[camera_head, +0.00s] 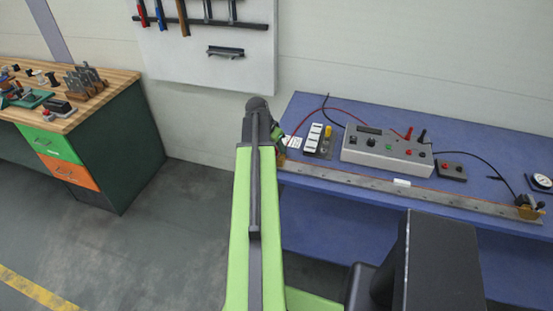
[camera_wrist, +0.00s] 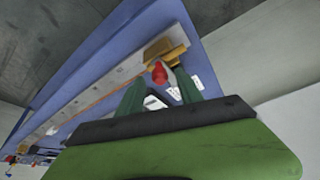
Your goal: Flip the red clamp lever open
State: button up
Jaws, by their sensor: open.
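The red clamp lever (camera_wrist: 158,72) shows in the wrist view as a small red rounded piece beside a yellow-brass clamp block (camera_wrist: 164,50) at the end of a long metal bar (camera_wrist: 100,98). My gripper (camera_wrist: 160,78) is open, with its two green fingers apart. The lever appears between the fingertips in the picture; I cannot tell whether they touch it. In the head view my gripper (camera_head: 278,134) is partly hidden behind my arm, over the blue bench's left end. The lever cannot be made out there.
The blue bench (camera_head: 330,112) carries a grey instrument box (camera_head: 387,148) with cables, a small switch panel (camera_head: 318,140) and a black terminal block (camera_head: 451,171). Another brass clamp (camera_head: 529,207) sits at the bar's right end. A wooden-topped workbench (camera_head: 110,84) stands left. The floor between is clear.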

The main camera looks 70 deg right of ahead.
jog(key=shift+b+x, duration=0.45)
jog(key=shift+x, duration=0.6)
jog(key=shift+r, duration=0.1)
jog(key=shift+c, duration=0.3)
grip_shut()
jog(key=shift+a, duration=0.1)
